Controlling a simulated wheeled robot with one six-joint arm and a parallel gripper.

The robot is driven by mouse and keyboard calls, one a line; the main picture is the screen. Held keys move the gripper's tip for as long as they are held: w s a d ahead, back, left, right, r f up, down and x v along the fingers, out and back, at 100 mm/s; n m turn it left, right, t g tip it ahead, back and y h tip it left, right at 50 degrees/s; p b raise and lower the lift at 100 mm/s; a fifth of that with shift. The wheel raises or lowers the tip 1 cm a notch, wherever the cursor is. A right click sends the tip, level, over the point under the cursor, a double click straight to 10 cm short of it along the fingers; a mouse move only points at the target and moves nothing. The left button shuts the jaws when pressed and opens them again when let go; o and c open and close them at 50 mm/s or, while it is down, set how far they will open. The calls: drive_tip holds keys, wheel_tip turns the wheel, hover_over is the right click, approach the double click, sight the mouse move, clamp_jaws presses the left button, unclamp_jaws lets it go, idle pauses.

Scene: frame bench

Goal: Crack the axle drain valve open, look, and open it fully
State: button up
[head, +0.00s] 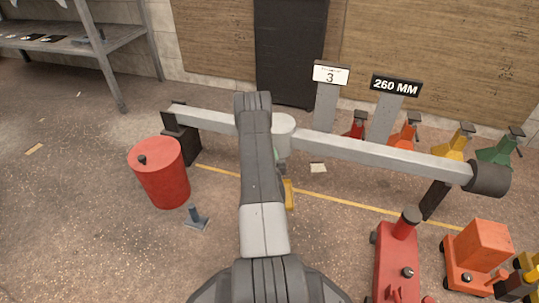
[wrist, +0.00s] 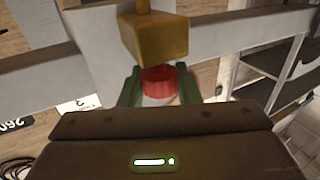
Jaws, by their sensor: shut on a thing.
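In the wrist view a ribbed red knob (wrist: 159,81), apparently the drain valve's handle, sits between the two green fingers of my gripper (wrist: 159,76). The fingers are shut on its sides. A brass-yellow block (wrist: 155,40) is just beyond the knob, in front of the grey axle beam (wrist: 225,38). In the head view the axle beam (head: 375,152) runs across the middle, and my arm covers the valve and most of my gripper. A sliver of yellow (head: 289,195) shows beside my arm. I cannot see any flow, nor tell how far the valve is turned.
A red drum (head: 160,172) stands at left, with a small grey stand (head: 196,217) near it. A red jack (head: 398,262) and an orange machine (head: 480,262) are at front right. Coloured stands (head: 455,142) line the back right. A shelf (head: 75,40) is at back left.

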drive_tip(key=shift+n+g+y, duration=0.55)
drive_tip(key=shift+n+y, duration=0.55)
drive_tip(key=shift+y, duration=0.55)
drive_tip(key=shift+n+g+y, duration=0.55)
drive_tip(key=shift+n+y, duration=0.55)
drive_tip(key=shift+y, duration=0.85)
drive_tip(key=o, duration=1)
drive_tip(key=shift+c, duration=0.2)
drive_tip(key=shift+a+h, duration=0.1)
drive_tip(key=shift+h, duration=0.5)
